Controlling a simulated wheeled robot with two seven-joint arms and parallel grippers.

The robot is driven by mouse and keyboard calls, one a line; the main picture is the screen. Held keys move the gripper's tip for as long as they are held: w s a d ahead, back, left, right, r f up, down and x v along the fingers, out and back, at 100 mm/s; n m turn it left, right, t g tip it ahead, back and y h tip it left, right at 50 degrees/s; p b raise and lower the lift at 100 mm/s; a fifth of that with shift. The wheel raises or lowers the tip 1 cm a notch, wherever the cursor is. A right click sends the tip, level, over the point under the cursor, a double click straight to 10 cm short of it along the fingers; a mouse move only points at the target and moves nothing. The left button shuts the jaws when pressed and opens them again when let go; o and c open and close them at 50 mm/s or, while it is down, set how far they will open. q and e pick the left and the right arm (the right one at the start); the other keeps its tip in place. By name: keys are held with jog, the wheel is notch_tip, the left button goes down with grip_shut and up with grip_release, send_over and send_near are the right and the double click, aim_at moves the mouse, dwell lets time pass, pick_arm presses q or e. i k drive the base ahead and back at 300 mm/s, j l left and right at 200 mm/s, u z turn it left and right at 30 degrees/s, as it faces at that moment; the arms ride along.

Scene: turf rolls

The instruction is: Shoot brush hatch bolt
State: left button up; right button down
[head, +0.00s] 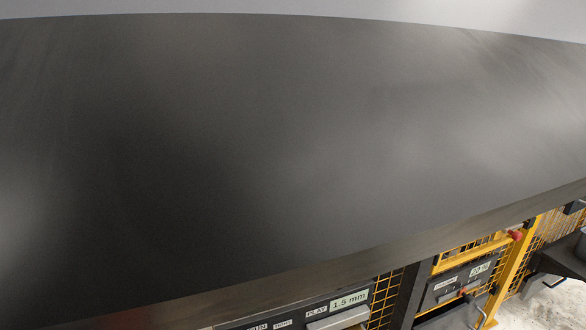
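I cannot make out a brush hatch or its bolt for certain. A small red knob (516,236) sits at the top of a yellow post at the lower right. A lower red-tipped lever (468,292) shows in front of a dark labelled panel (448,286). Either could belong to a latch, but I cannot tell. Neither of my grippers shows in the head view.
A large, smooth dark grey surface (260,150) fills most of the view and hides what lies behind it. Below its edge are a panel with a "1.5 mm" label (349,300), yellow mesh guarding (384,296) and a yellow post (512,272). Pale floor (540,308) shows at lower right.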

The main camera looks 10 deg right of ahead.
aim_at(515, 236)
jog(key=k+j+z, duration=0.1)
jog(key=z, duration=0.3)
jog(key=k+j+z, duration=0.1)
jog(key=z, duration=0.35)
jog(key=k+z, duration=0.2)
jog(key=z, duration=0.2)
jog(key=k+z, duration=0.15)
jog(key=z, duration=0.3)
jog(key=l+z, duration=1.1)
jog(key=i+l+z, duration=0.15)
jog(key=l+z, duration=0.25)
jog(key=i+l+z, duration=0.2)
jog(key=z, duration=0.2)
jog(key=i+l+z, duration=0.25)
jog(key=z, duration=0.15)
jog(key=i+u, duration=0.25)
jog(key=i, duration=0.25)
jog(key=i+u, duration=0.25)
jog(key=i, duration=0.3)
jog(key=i+l+u, duration=0.25)
jog(key=i, duration=0.2)
jog(key=i+j+u, duration=0.25)
jog(key=u, duration=0.2)
jog(key=i+j+u, duration=0.1)
jog(key=i+u, duration=1.05)
jog(key=u, duration=0.15)
jog(key=i+l+u, duration=0.25)
jog(key=u, duration=0.2)
jog(key=i+l+u, duration=0.45)
jog(key=k+j, duration=0.1)
